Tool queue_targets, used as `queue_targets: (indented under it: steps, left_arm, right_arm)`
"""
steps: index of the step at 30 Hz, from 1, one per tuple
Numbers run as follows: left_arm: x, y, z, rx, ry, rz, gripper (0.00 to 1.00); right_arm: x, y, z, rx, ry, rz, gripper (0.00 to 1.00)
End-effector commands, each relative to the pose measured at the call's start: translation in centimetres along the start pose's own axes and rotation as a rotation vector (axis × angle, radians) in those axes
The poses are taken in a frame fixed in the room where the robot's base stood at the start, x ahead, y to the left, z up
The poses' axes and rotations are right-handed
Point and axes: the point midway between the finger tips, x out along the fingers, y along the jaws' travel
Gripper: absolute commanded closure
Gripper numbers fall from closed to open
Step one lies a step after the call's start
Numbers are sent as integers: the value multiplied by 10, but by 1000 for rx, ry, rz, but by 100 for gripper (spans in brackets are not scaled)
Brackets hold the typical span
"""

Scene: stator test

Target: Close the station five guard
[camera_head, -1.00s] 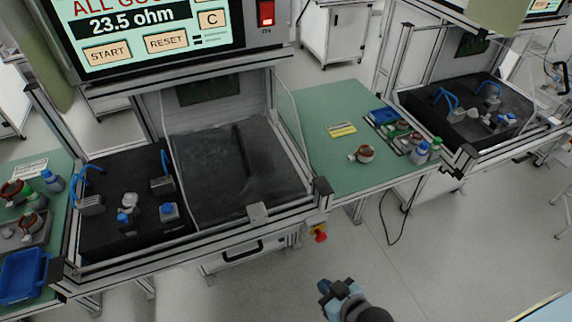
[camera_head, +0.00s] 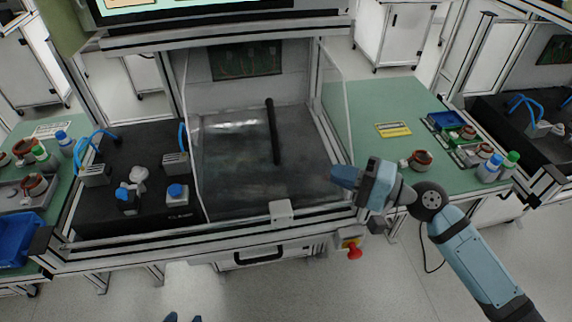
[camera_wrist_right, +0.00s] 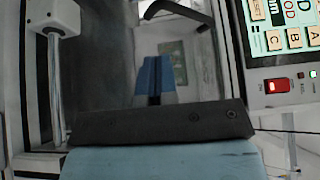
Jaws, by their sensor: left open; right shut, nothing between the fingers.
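The guard (camera_head: 235,145) is a clear, glossy panel over the right part of the station bed, with a dark upright bar (camera_head: 273,132) on it. The left part of the bed, with the fixtures (camera_head: 140,185), is uncovered. A pale block (camera_head: 282,212) sits on the front rail; a pale block also shows in the right wrist view (camera_wrist_right: 52,17). My right gripper (camera_head: 340,178) is shut and empty, to the right of the bar near the station's front right corner. Its blue fingers show in the wrist view (camera_wrist_right: 154,80). My left gripper (camera_head: 184,319) barely shows at the bottom edge, fingertips apart.
A red stop button (camera_head: 353,250) hangs below the front right corner. Green side tables hold a copper-wound part (camera_head: 420,160), bottles (camera_head: 490,168) and a blue bin (camera_head: 20,238). A red switch (camera_wrist_right: 277,86) shows in the wrist view. Floor in front is clear.

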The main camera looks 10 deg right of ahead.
Motion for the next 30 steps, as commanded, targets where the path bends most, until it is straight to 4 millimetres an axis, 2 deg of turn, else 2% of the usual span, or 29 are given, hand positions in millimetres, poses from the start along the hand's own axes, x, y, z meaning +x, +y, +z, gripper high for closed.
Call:
queue_targets:
  steps: [5,12,18,23,30]
  left_arm:
    - [-5,2,-7,0,7,3,47]
    - [-9,3,-9,7,9,1,47]
    - [-10,1,-8,15,5,-1,47]
    - [-11,0,-9,20,9,-3,47]
    - [-11,0,-9,21,10,-3,47]
  right_arm:
    - [18,-6,0,14,-9,-10,100]
    - [63,-6,0,14,-7,-9,100]
    - [90,-4,0,13,-7,-7,100]
    - [98,-3,1,11,-7,-7,100]
    - [99,-3,1,11,-7,-6,100]
